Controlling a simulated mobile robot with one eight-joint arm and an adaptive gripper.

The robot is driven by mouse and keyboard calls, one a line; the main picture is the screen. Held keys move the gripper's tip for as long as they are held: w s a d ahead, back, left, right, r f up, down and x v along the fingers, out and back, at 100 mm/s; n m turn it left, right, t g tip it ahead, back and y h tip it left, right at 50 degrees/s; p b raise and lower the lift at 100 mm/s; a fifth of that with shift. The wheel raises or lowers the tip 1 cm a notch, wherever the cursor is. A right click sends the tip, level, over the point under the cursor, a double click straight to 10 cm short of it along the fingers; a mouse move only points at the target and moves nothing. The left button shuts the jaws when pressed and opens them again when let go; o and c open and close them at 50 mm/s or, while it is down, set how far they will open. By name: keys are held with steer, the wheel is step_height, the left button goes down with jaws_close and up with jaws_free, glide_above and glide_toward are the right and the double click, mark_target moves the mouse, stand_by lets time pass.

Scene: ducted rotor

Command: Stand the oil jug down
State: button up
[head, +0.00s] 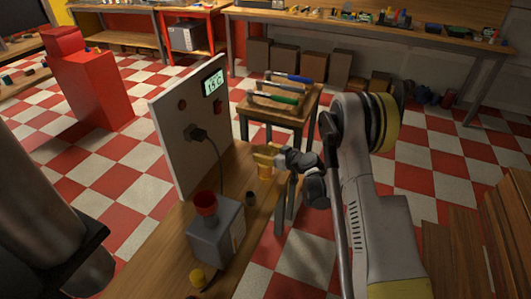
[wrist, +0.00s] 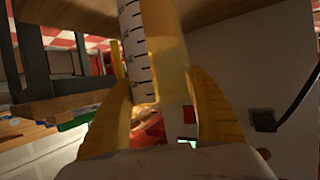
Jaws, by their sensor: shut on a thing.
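The oil jug (head: 265,172) shows as a small amber shape under my gripper in the head view. In the wrist view the oil jug (wrist: 137,45) is clear with dark scale marks and amber colour, and runs up out of the frame. My gripper (head: 267,156) has its yellow fingers on both sides of the jug and is shut on it. The fingers also show in the wrist view (wrist: 160,100). The jug looks upright near the bench's right edge. I cannot tell whether its base touches the wooden bench (head: 175,250).
A grey can (head: 215,235) with a red funnel (head: 205,204) stands on the bench nearer the camera. A small dark cup (head: 250,198) stands between can and jug. A white panel (head: 185,130) with a display and plugged cable rises behind. A stool (head: 285,105) holds tools.

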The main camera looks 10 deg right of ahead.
steer(key=shift+f, duration=0.6)
steer(key=o, duration=1.5)
steer(key=shift+s, duration=0.1)
steer(key=v, duration=0.7)
steer(key=s+a+r+m+g+h, duration=0.1)
steer(key=s+a+r+g, duration=0.1)
steer(key=s+r, duration=0.55)
steer(key=s+a+r+m+g+h, duration=0.1)
steer(key=s+a+r, duration=0.25)
steer(key=r, duration=0.65)
steer(key=s+d+r+m+g+h, duration=0.1)
steer(key=s+r+h, duration=0.1)
steer(key=s, duration=1)
steer(key=s+d+r+m+g+h, duration=0.1)
steer(key=s+r+m+h, duration=0.1)
steer(key=s, duration=1.1)
steer(key=shift+d, duration=0.3)
